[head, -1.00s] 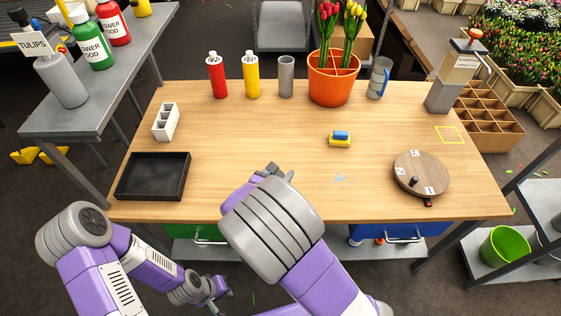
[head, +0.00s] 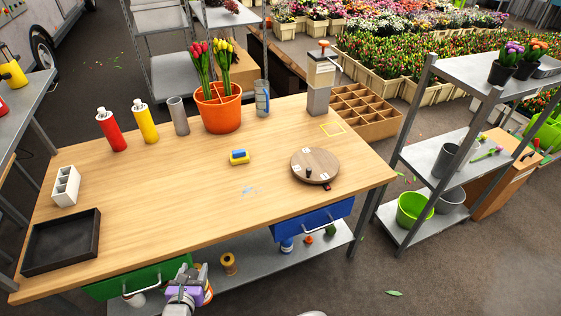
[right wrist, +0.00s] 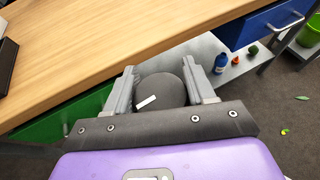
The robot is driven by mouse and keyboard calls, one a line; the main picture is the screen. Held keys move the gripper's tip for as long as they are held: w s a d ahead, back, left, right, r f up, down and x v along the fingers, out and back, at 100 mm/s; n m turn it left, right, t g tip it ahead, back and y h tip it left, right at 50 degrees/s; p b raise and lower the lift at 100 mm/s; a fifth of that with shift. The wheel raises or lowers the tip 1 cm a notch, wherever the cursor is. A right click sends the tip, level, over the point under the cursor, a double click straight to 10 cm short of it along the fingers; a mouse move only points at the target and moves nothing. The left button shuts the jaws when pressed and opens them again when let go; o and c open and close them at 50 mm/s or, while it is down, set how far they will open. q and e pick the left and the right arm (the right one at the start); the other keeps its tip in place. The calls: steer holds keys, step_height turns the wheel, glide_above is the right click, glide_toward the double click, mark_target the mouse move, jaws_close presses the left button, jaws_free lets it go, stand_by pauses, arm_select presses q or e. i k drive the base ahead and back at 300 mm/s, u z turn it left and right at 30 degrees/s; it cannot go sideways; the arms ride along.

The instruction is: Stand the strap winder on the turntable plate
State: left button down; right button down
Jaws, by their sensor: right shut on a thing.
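The turntable plate (head: 322,157), a round wooden disc with white tags and a small dark knob, lies at the right of the table, nothing standing on it. My right gripper (head: 192,272) is low at the table's front edge, by the green drawer, well left of the plate. In the right wrist view, my right gripper (right wrist: 158,85) is shut on a dark grey rounded thing (right wrist: 165,88) with a white strip. It may be the strap winder; its lower part is hidden. My left gripper is out of view.
A yellow and blue block (head: 239,157) lies on the table left of the plate. An orange pot (head: 218,115) of tulips and a grey dispenser (head: 318,95) stand behind. A blue drawer (head: 308,219) juts out below the plate. The table's front middle is largely clear.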

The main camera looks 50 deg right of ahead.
mark_target(317, 164)
steer(key=u, duration=2)
steer(key=k, duration=2.45)
steer(key=z, duration=0.95)
